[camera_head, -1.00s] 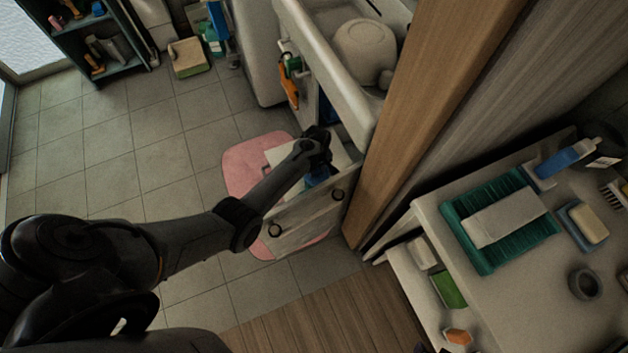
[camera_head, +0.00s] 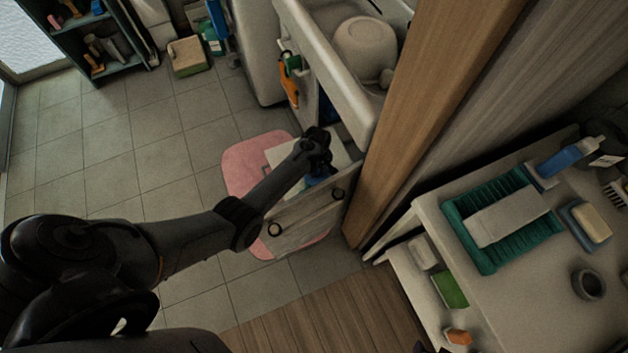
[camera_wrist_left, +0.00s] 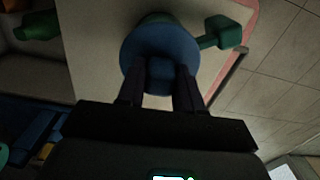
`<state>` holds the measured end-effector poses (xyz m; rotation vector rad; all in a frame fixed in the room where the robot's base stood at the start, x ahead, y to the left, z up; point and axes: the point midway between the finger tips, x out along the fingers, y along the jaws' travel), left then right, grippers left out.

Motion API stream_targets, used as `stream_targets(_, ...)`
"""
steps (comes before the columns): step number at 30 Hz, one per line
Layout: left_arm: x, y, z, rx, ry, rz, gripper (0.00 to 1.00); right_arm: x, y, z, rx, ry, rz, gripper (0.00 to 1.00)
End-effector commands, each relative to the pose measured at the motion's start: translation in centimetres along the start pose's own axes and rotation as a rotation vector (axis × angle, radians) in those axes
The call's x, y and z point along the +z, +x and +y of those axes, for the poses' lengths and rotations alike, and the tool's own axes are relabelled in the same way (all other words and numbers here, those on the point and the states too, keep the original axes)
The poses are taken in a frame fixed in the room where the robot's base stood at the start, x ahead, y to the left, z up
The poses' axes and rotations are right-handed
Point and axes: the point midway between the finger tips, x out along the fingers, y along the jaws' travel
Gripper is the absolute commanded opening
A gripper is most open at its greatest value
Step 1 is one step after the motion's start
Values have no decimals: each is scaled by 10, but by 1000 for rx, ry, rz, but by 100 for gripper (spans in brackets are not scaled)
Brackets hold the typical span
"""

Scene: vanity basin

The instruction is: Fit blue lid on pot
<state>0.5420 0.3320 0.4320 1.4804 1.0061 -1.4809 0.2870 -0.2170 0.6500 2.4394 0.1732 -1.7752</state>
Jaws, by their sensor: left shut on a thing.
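The blue lid (camera_wrist_left: 135,58) is a round disc with a raised knob in the left wrist view. My left gripper (camera_wrist_left: 160,88) is shut on its knob. Behind the lid a green pot shows a sliver of its body (camera_wrist_left: 153,17) and a side handle (camera_wrist_left: 224,33) to the right. The lid hides most of the pot, and I cannot tell whether it rests on the rim or hovers above it. In the head view my left gripper (camera_head: 316,152) is over the open drawer, with a bit of blue below it. My right gripper is not in view.
The open drawer (camera_head: 310,215) has a pale surface beneath the gripper and stands over a pink mat (camera_head: 245,165). The basin counter (camera_head: 350,95) and a wooden post (camera_head: 425,110) are close on the right. Tiled floor (camera_head: 110,150) is free on the left.

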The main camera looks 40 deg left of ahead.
Motion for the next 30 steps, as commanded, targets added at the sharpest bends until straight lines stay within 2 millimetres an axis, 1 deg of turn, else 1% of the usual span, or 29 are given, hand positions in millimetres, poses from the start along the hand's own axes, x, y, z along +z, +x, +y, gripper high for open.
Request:
stream_targets(12, 0, 3, 0, 1, 0, 0, 0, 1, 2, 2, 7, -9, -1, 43)
stream_targets(13, 0, 3, 0, 1, 0, 0, 40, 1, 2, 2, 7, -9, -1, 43)
stream_targets(18, 0, 3, 0, 0, 0, 0, 65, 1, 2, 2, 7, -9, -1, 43)
stream_targets(30, 0, 3, 0, 0, 0, 0, 65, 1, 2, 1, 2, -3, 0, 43)
